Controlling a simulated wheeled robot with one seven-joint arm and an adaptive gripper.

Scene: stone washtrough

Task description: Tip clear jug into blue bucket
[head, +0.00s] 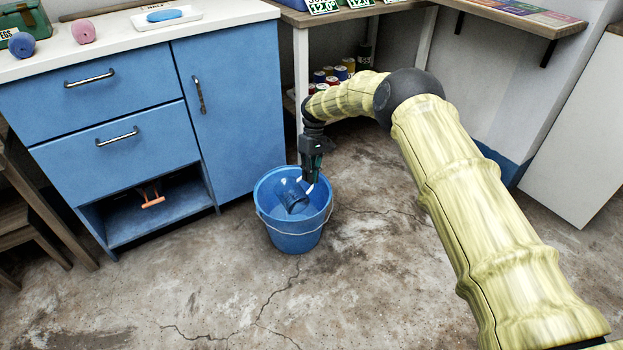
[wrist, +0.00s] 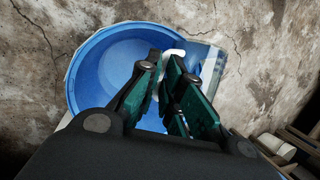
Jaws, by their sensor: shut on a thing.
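The blue bucket (head: 294,240) stands upright on the floor in front of the blue cabinet, its wire handle hanging down at the front. The clear jug (head: 290,196) is tilted over the bucket's opening, with its body low inside the rim in the head view. My gripper (head: 313,178) is above the bucket's right rear rim, shut on the jug. In the wrist view, my gripper (wrist: 172,62) closes around a pale handle, and part of the clear jug (wrist: 212,66) shows to the right, over the rim of the bucket (wrist: 88,60). I cannot tell whether anything is flowing from the jug.
A blue cabinet (head: 190,110) with an open lower shelf stands behind and left of the bucket. A shelf with several cans (head: 330,75) is behind my arm. A white panel (head: 580,130) is at the right. The cracked floor (head: 230,300) in front is clear.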

